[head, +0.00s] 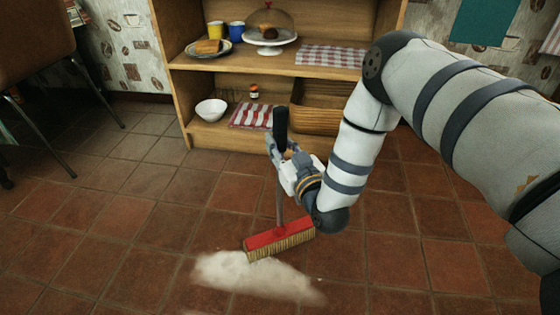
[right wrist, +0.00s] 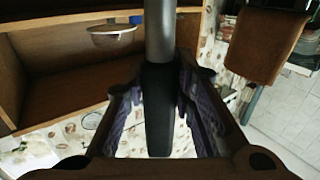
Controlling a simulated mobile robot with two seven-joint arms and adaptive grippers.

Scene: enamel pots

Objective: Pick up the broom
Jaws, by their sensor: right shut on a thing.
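The broom has a red head (head: 279,239) with pale bristles, a thin grey handle and a black grip (head: 280,125) at the top. It stands nearly upright, its bristles low at the back edge of a white powdery patch; I cannot tell if they touch the floor. My right gripper (head: 284,153) is shut on the broom's handle just below the top of the black grip. In the right wrist view, the black grip (right wrist: 158,110) lies between my finger pads, with the grey shaft running on from it. My left gripper is out of view.
A wooden shelf unit (head: 186,92) stands behind the broom, holding plates, cups, a white bowl (head: 211,110) and a basket (head: 314,120). A chair (head: 38,45) is at the left. White powder (head: 245,275) lies on the tiled floor, which is clear around it.

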